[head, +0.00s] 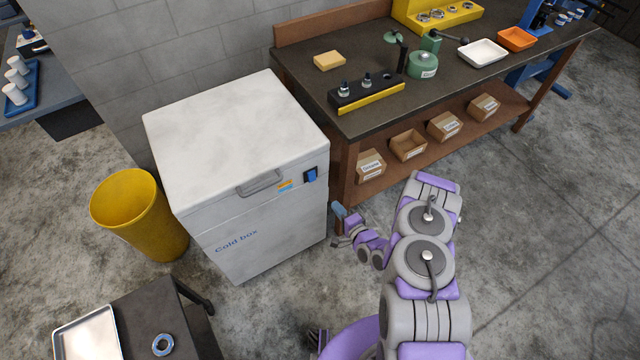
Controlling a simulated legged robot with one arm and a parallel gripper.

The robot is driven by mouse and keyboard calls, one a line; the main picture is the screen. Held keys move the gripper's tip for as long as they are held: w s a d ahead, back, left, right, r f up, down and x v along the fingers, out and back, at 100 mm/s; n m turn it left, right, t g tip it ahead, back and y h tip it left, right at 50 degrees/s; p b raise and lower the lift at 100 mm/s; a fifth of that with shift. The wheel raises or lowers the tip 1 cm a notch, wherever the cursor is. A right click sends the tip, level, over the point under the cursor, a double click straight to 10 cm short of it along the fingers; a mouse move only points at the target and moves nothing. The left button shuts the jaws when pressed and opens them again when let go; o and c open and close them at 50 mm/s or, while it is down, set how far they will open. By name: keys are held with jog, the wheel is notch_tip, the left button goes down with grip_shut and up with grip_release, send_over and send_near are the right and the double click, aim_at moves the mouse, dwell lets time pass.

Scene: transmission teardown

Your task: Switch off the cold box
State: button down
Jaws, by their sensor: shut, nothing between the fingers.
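The cold box (262,235) is a white chest with a closed lid (232,135) and a grey handle (260,183) on its front edge. Blue "Cold box" lettering marks its front. A blue switch (310,175) in a dark frame sits at the upper right of the front, beside a small orange and blue label (286,185). Which way the switch is set is too small to tell. My gripper (338,226) is shut and empty, in front of the box's right edge and below the switch in the picture. It appears apart from the switch.
A workbench (400,110) with a wooden lower shelf of boxes stands right of the cold box. A yellow bin (128,205) stands at its left. A dark cart (150,300) with a metal tray (88,335) is at lower left. The floor at right is clear.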

aim_at(313, 179)
dwell(0.3)
jog(key=b+x, duration=0.4)
jog(key=x, duration=1)
